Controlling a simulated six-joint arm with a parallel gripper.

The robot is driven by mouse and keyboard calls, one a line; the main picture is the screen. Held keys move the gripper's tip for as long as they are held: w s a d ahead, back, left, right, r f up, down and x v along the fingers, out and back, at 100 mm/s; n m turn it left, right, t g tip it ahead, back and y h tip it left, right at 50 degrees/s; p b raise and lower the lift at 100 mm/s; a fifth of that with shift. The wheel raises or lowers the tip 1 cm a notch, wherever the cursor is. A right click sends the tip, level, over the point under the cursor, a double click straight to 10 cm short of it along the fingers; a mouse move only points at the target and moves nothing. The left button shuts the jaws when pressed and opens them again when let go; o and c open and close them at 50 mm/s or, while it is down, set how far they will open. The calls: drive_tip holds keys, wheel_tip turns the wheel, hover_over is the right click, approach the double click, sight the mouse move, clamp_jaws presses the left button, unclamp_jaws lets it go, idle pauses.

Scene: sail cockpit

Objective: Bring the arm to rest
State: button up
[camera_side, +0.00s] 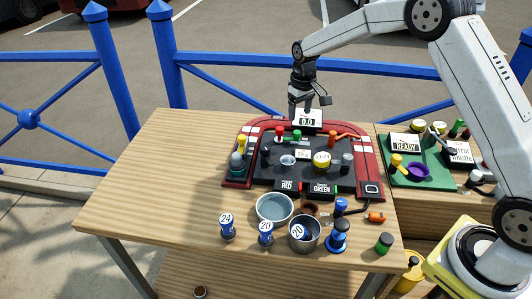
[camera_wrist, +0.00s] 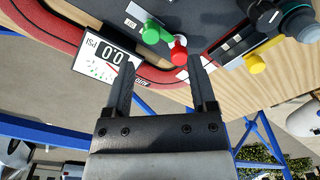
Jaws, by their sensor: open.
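My gripper (camera_side: 301,113) is above the far edge of the red and black board (camera_side: 227,170), close by the white 0.0 display (camera_side: 307,120). In the wrist view my gripper (camera_wrist: 164,88) has its two fingers apart, with nothing held between them. Past the fingertips stand a red knob (camera_wrist: 179,50) and a green knob (camera_wrist: 152,33); I cannot tell whether a finger touches the red one. The 0.0 PSI display (camera_wrist: 107,55) lies to the left of the fingers. My arm reaches in from the right in the side view.
On the near part of the wooden table (camera_side: 160,190) stand a grey bowl (camera_side: 275,209), a metal cup (camera_side: 304,235) and several blue canisters (camera_side: 227,227). A green board (camera_side: 430,178) with a READY display is at the right. Blue railings (camera_side: 230,62) run behind. The table's left side is clear.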

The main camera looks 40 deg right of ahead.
drive_tip(key=s+a+t, duration=0.1)
drive_tip(key=s+a, duration=0.2)
drive_tip(key=s, duration=1)
drive_tip(key=s+a+r+t, duration=0.1)
drive_tip(key=s+a, duration=0.2)
drive_tip(key=s, duration=1.1)
drive_tip(key=shift+a+r, duration=0.15)
